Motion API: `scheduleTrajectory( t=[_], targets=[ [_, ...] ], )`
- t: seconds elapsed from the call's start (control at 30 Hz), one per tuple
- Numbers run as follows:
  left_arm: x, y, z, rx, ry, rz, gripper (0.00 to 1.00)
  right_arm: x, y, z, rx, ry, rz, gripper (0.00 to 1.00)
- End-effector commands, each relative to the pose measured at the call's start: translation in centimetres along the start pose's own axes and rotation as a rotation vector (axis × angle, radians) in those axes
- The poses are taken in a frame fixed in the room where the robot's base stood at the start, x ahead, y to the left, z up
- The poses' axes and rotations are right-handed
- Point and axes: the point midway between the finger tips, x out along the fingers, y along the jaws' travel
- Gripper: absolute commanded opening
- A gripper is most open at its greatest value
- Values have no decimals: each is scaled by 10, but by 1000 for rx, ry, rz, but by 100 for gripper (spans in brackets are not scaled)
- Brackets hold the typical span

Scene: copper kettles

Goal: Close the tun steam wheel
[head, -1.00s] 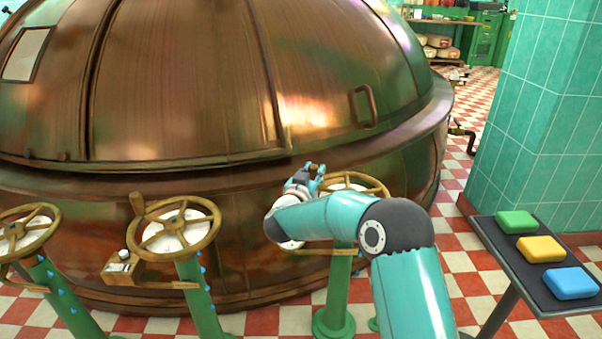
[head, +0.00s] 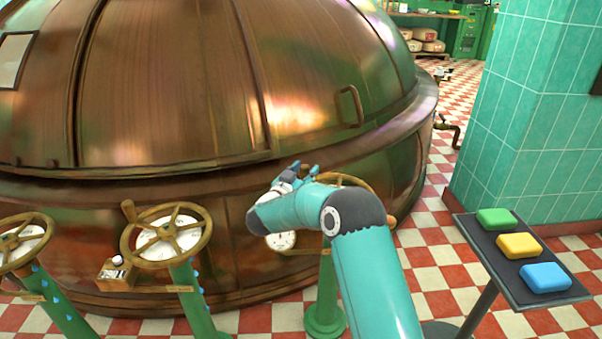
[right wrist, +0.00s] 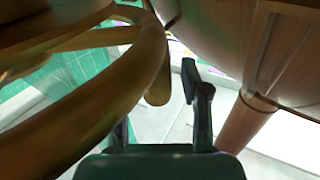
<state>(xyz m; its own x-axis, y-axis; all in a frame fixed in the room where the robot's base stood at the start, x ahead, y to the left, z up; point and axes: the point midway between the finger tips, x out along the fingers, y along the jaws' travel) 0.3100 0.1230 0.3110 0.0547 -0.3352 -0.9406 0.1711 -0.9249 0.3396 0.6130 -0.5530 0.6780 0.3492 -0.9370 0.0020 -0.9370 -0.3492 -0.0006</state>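Three brass handwheels on green posts stand before the big copper vessel; I cannot tell by label which is the tun steam wheel. My right gripper (head: 303,170) is at the left upper rim of the right wheel (head: 360,184), which my arm partly hides. Its fingers look apart. In the right wrist view a wheel rim (right wrist: 125,85) fills the left side. A brass peg (right wrist: 158,88) hangs between the right finger and the mostly hidden left finger. I cannot tell whether they touch. The middle wheel (head: 207,228) and left wheel (head: 45,226) stand free. My left gripper is out of view.
The copper vessel (head: 170,90) rises close behind the wheels. A dark stand (head: 480,250) with green, yellow and blue buttons is at right, before a tiled teal pillar (head: 520,110). Checkered floor is open between vessel and pillar.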

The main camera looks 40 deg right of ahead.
Motion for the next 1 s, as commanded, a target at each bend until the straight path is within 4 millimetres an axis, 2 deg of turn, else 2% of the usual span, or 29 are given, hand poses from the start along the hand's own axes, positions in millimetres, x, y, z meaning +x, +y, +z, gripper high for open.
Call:
scheduleTrajectory(
  t=[0.3,0.47,1.0],
  targets=[
    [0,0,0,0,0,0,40,0,2,1,-1,-2,5,53],
    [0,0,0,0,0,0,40,-10,1,1,-2,-3,3,53],
    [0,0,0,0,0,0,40,-105,0,1,-2,-1,3,53]
  ],
)
